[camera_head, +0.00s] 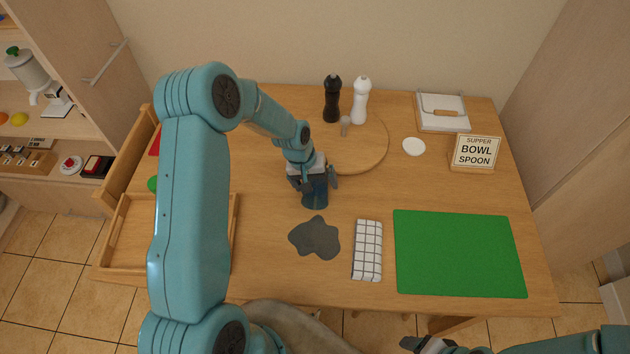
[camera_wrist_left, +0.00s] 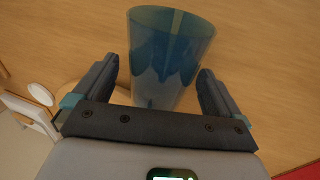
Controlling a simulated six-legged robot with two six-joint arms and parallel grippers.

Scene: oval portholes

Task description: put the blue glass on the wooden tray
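The blue glass (camera_head: 315,196) stands on the table, left of the middle, in the head view. It also shows in the left wrist view (camera_wrist_left: 168,58), between the two fingers. My left gripper (camera_head: 316,181) is over the glass with its fingers apart, one on each side. In the wrist view a gap shows between the left finger and the glass; the right finger looks very near it. The wooden tray (camera_head: 132,236) lies at the table's left end, partly hidden by my left arm. My right gripper (camera_head: 430,345) is only partly in view at the bottom edge.
A round wooden board (camera_head: 368,152) lies behind the glass, with a black mill (camera_head: 332,100) and a white mill (camera_head: 360,101) near it. A grey mat (camera_head: 316,238), a checked cloth (camera_head: 367,250) and a green mat (camera_head: 460,253) lie in front.

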